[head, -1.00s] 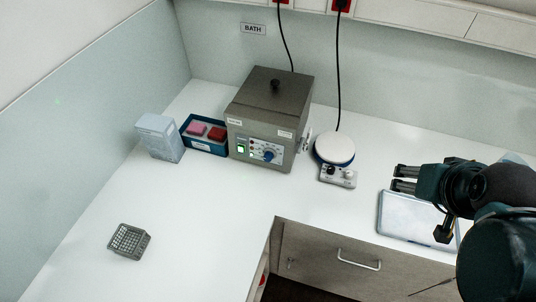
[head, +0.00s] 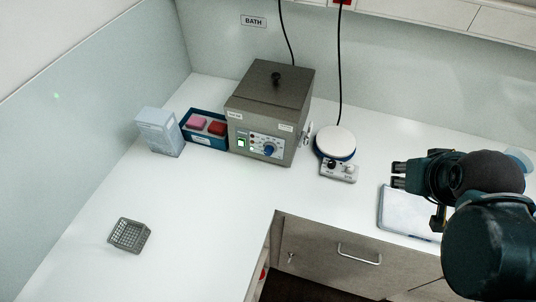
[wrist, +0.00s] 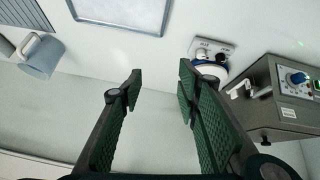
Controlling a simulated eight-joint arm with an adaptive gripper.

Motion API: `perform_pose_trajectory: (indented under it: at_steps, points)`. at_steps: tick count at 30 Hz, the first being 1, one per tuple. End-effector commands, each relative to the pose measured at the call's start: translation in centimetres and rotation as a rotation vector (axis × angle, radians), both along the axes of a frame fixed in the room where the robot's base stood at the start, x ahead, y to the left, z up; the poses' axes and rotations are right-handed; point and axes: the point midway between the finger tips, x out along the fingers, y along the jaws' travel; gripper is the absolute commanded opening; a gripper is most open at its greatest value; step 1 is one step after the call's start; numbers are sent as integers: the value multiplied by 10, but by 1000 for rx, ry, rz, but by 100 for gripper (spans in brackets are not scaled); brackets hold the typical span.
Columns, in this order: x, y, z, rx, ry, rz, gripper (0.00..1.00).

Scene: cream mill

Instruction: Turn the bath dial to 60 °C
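The bath (head: 270,105) is a grey-brown box with a closed lid and a black knob on top, standing against the back wall. Its blue dial (head: 269,149) is on the front panel beside a lit green switch (head: 241,143). The dial also shows in the wrist view (wrist: 298,78) at the right edge. The dial's setting is too small to read. My gripper (head: 397,175) is to the right of the bath, above the tray, pointing left. In the wrist view my gripper (wrist: 160,85) has its two fingers wide apart with nothing between them.
A hotplate stirrer (head: 336,143) stands between the bath and my gripper. A white tray (head: 400,222) lies below my gripper. A blue bin with pink and red blocks (head: 205,143), a pale box (head: 158,131) and a grey basket (head: 129,235) are at left. The front-left counter is mostly clear.

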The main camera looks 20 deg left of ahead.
Motion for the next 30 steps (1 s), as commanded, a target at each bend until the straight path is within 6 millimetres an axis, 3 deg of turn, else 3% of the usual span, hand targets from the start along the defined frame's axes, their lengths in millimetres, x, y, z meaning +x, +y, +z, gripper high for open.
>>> perform_pose_trajectory:
  at_steps: [17, 30]
  points:
    - [36, 58, -49, -383, -8, 406, 33]
    - [55, 114, -77, -682, -51, 693, 33]
